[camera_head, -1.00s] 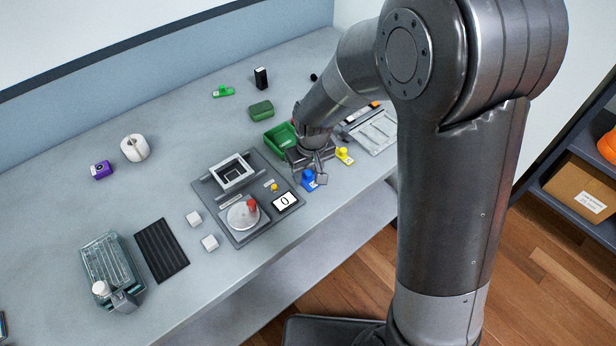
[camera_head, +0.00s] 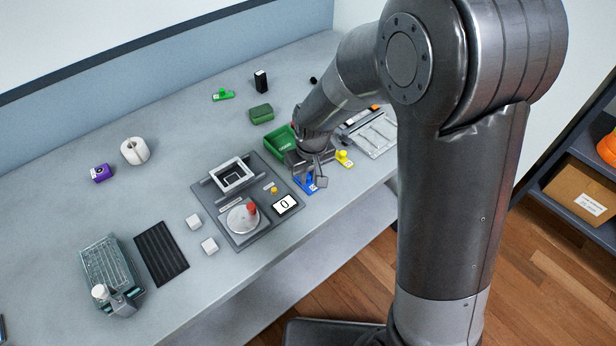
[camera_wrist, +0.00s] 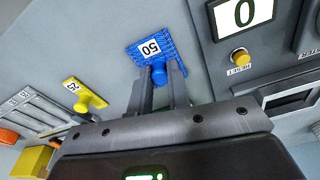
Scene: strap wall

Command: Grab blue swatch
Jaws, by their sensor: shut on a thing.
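The blue swatch (camera_head: 305,184) lies on the grey table just right of the weighing station. In the wrist view the blue swatch (camera_wrist: 152,47) shows a white label reading 50 and a blue knob between my fingertips. My gripper (camera_head: 313,178) is over it, and in the wrist view my gripper (camera_wrist: 160,82) is shut on the knob. The fingers hide part of the swatch in the head view. I cannot tell any gap between swatch and table.
A yellow swatch (camera_head: 344,158) lies close to the right of my gripper. The station with its display (camera_head: 285,204) is close on the left. A green bin (camera_head: 280,141) stands behind. A silver tray (camera_head: 374,134) lies to the right. The table's front edge is near.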

